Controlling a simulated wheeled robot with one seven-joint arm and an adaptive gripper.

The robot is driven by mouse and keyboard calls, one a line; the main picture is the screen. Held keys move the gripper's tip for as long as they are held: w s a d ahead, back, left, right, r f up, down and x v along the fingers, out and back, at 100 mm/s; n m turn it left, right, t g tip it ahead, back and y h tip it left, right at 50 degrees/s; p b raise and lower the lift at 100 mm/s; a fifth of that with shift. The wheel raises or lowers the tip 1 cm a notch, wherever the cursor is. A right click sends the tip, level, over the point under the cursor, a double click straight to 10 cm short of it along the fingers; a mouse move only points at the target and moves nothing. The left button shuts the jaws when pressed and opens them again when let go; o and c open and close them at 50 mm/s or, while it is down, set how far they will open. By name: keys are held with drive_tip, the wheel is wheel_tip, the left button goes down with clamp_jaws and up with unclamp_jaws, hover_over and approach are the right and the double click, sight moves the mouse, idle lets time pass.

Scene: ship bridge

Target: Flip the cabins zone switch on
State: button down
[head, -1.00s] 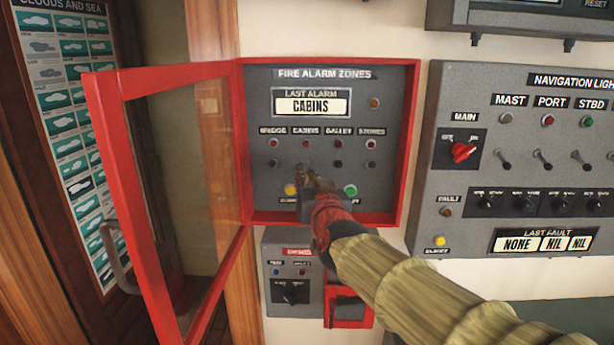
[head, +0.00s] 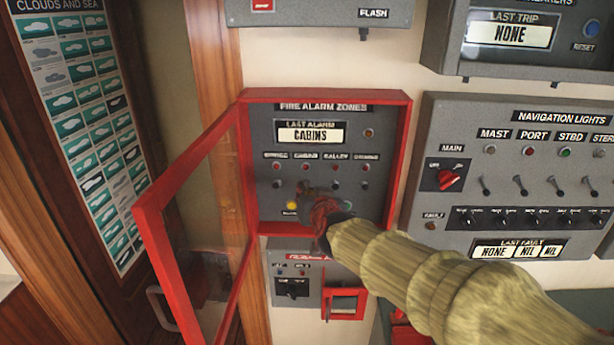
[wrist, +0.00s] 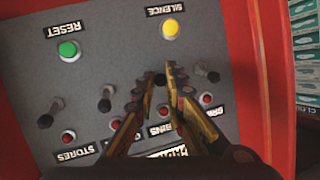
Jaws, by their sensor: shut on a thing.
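The fire alarm zones panel (head: 262,150) is a grey panel in a red box with its glass door (head: 205,180) swung open to the left. In the wrist view the panel (wrist: 30,60) appears upside down. My gripper (wrist: 162,82) has its two fingers closed around the dark tip of the cabins switch (wrist: 160,79), the lever by the cabins label. In the head view my gripper (head: 307,187) is at the row of zone switches, hiding the cabins lever. Which way that lever is tilted I cannot tell. The last alarm display (head: 310,132) reads CABINS.
The bridge switch (wrist: 209,73) and galley switch (wrist: 105,98) stand close on either side of my fingers. The yellow silence button (wrist: 170,29) and green reset button (wrist: 68,50) are nearby. The navigation lights panel (head: 415,215) is to the right.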

drive_tip(key=r+g+p, duration=0.1)
drive_tip(key=p, duration=0.6)
drive_tip(key=r+g+p, duration=0.1)
drive_tip(key=g+p, duration=0.1)
drive_tip(key=p, duration=0.4)
drive_tip(key=shift+w+r+m+p, duration=0.1)
drive_tip(key=shift+w+m+p, duration=0.1)
drive_tip(key=shift+m+p, duration=0.15)
drive_tip(key=g+p, duration=0.1)
drive_tip(key=p, duration=0.4)
drive_tip(key=shift+w, duration=0.15)
drive_tip(key=c, duration=1.8)
unclamp_jaws()
drive_tip(key=shift+c, duration=0.2)
drive_tip(key=shift+v, duration=3.65)
